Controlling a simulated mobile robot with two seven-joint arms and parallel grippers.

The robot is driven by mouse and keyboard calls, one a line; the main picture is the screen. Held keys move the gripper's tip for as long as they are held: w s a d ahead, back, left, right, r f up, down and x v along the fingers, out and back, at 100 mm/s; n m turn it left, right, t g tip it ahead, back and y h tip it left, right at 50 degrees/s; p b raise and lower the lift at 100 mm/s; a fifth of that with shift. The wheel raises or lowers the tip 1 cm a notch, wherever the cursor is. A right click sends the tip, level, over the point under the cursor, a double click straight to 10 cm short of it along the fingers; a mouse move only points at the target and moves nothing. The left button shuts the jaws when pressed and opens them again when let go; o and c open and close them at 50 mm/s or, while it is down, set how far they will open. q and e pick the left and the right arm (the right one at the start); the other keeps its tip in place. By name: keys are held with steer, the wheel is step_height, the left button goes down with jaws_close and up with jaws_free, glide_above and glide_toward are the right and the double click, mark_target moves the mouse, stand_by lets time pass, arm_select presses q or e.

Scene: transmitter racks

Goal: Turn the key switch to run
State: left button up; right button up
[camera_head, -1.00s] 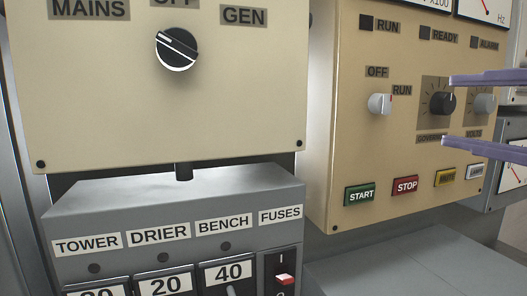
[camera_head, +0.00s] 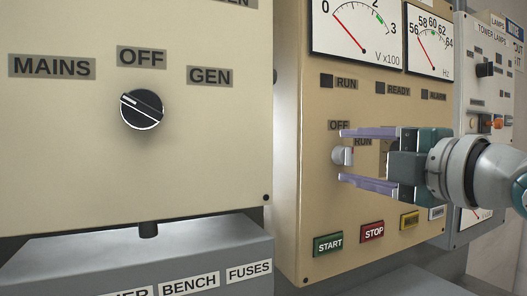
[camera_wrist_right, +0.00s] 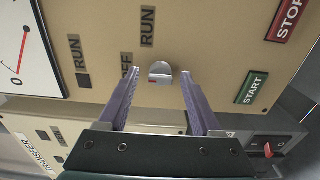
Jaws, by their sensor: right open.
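In the right wrist view the key switch (camera_wrist_right: 160,73) lies just beyond and between the fingertips. My right gripper (camera_head: 343,157) is open, with its purple fingers one above and one below the switch in the head view. The right wrist view shows both fingers of the right gripper (camera_wrist_right: 158,76) apart with nothing between them but the knob ahead. I cannot tell whether they touch it. My left gripper is not in view.
Below the switch are the green START button (camera_head: 328,244), the red STOP button (camera_head: 372,232) and a yellow button (camera_head: 410,220). Meters (camera_head: 355,28) sit above. A cream panel with a black MAINS/OFF/GEN knob (camera_head: 142,110) stands left, above a grey fuse box (camera_head: 190,245).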

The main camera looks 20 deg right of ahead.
steer(key=shift+w, duration=0.1)
jaws_close()
stand_by(0.5)
